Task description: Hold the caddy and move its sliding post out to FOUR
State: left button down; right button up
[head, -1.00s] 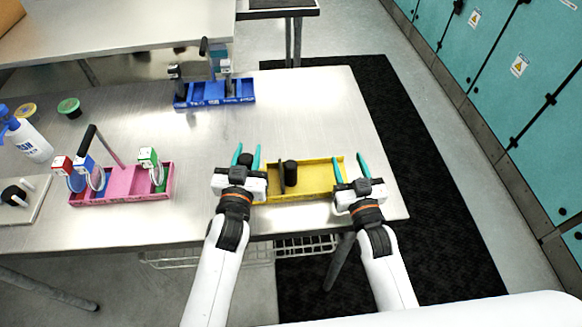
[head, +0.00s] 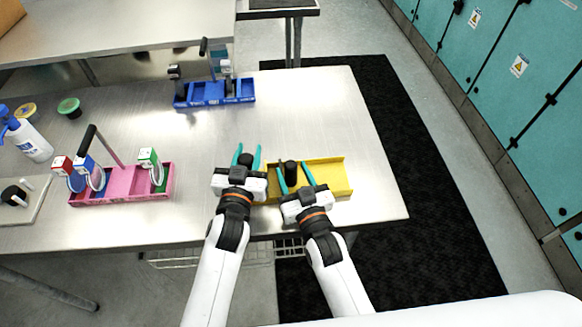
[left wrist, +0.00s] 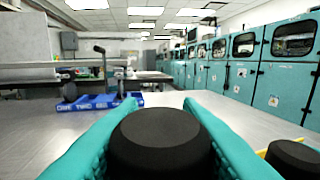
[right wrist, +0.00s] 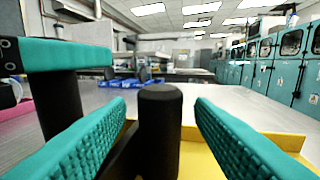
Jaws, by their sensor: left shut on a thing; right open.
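The yellow caddy (head: 330,176) lies near the table's front edge. My left gripper (head: 247,153) is shut on a black round-topped post (left wrist: 163,140) at the caddy's left end. The black sliding post (head: 291,172) stands upright left of the caddy's middle. My right gripper (head: 293,168) is open, with a finger on each side of the sliding post. In the right wrist view the post (right wrist: 160,125) stands between the open fingers, with a gap on its right; contact on the left cannot be told. I cannot read any marks on the yellow caddy.
A pink caddy (head: 125,188) with colour-tagged loops stands to the left. A blue caddy (head: 213,100) with lettering stands at the back. A spray bottle (head: 30,140) and small round tubs are at far left. The table right of and behind the yellow caddy is clear.

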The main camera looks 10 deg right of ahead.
jog(key=shift+x, duration=1.05)
grip_shut()
jog(key=d, duration=0.8)
grip_release()
